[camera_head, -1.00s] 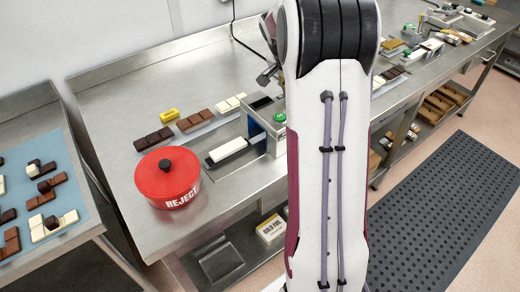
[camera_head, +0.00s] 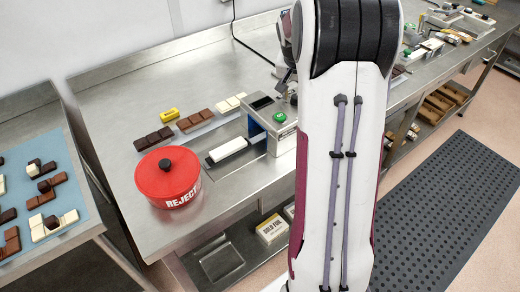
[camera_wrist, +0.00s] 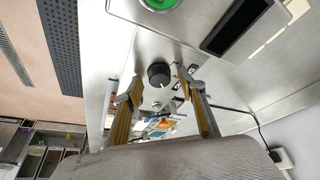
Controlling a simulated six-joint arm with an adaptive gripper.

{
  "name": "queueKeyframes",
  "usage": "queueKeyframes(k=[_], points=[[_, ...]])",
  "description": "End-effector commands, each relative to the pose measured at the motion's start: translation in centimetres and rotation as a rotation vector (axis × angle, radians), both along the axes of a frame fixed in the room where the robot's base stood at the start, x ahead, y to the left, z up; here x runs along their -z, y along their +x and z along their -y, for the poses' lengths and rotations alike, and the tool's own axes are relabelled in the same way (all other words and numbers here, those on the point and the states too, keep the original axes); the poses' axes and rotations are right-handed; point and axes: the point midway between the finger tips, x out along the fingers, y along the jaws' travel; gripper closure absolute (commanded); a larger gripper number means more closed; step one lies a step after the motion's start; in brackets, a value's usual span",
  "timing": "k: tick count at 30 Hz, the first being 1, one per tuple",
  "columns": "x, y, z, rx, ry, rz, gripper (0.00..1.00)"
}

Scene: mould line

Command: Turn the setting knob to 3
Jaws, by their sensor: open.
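The setting knob (camera_wrist: 158,73) is a small, round, black dial on the grey metal face of a machine in the wrist view. Small dark marks with light figures lie beside it, too small to read. My gripper (camera_wrist: 160,79) is open, with one finger on each side of the knob in the picture; I cannot tell whether the fingers touch it. The machine (camera_head: 258,127) stands on the steel bench in the head view, with a green button (camera_head: 280,117) and a dark display (camera_wrist: 236,25). The knob is not visible in the head view.
A red REJECT pot (camera_head: 167,182) stands left of the machine. Chocolate bars (camera_head: 153,138) and a yellow piece (camera_head: 169,114) lie behind it. My arm hides the bench right of the machine.

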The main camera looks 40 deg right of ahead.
Motion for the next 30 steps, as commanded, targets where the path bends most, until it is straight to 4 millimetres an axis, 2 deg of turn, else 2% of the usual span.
queueKeyframes(k=[14, 30], points=[[0.0, -0.1, 0.1, -0.149, -0.001, 0.001, 0.60], [-6.3, -1.8, -1.7, -0.154, -0.002, 0.003, 0.60]])
